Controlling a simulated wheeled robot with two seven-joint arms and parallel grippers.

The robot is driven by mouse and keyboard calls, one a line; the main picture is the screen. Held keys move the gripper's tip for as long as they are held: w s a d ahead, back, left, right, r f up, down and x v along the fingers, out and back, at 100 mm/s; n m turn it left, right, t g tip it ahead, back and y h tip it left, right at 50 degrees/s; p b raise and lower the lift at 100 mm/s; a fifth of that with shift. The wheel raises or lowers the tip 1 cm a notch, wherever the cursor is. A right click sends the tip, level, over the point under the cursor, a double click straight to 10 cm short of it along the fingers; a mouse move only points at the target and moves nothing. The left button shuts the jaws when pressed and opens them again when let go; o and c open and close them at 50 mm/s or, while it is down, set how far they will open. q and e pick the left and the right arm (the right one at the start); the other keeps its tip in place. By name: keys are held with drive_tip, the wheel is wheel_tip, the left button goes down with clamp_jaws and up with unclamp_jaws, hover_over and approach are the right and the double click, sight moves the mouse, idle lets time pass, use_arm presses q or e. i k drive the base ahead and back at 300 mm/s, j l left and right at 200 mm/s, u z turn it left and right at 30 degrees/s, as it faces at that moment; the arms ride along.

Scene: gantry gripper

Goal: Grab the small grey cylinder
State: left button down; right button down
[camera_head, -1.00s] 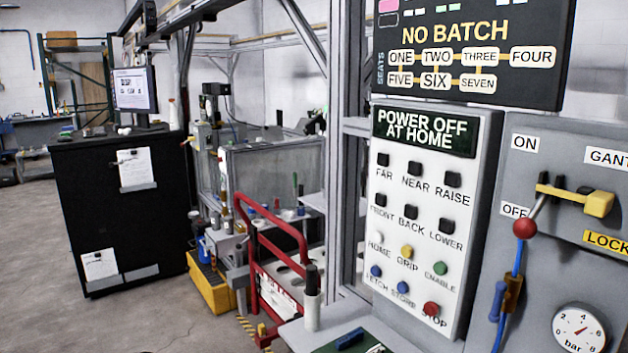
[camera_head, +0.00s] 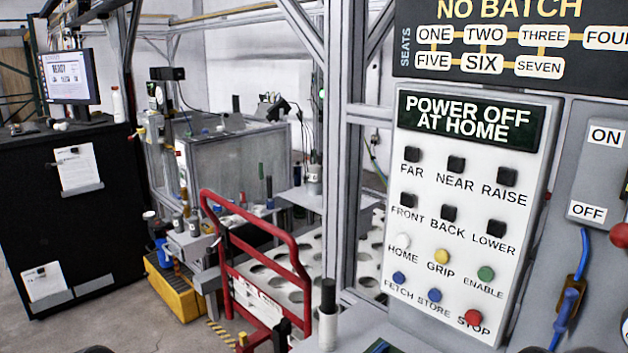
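I cannot tell for certain which item is the small grey cylinder. Small grey cylindrical pieces (camera_head: 178,223) stand on the grey bench fixture left of the red frame, small and far off. A grey cup-like cylinder (camera_head: 313,183) stands on the shelf behind the red frame. A white cylinder with a black top (camera_head: 327,328) stands upright at the near bottom edge. No gripper can be made out; dark shapes at the bottom edge are too cut off to identify.
The control panel (camera_head: 465,250) with buttons and a "POWER OFF AT HOME" display fills the right. A red tubular frame (camera_head: 298,262) stands before a white plate with round holes (camera_head: 262,271). A black cabinet (camera_head: 110,225) is at left. Floor shows between cabinet and frame.

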sight(315, 170)
drive_tip(key=i+j, duration=0.45)
drive_tip(key=j, duration=0.15)
drive_tip(key=i+j, duration=0.45)
drive_tip(key=j, duration=0.15)
drive_tip(key=i+j, duration=0.5)
drive_tip(key=j, duration=0.15)
drive_tip(key=i+j, duration=0.45)
drive_tip(key=j, duration=0.15)
drive_tip(key=i+j, duration=0.45)
drive_tip(key=j, duration=0.15)
drive_tip(key=z, duration=2.85)
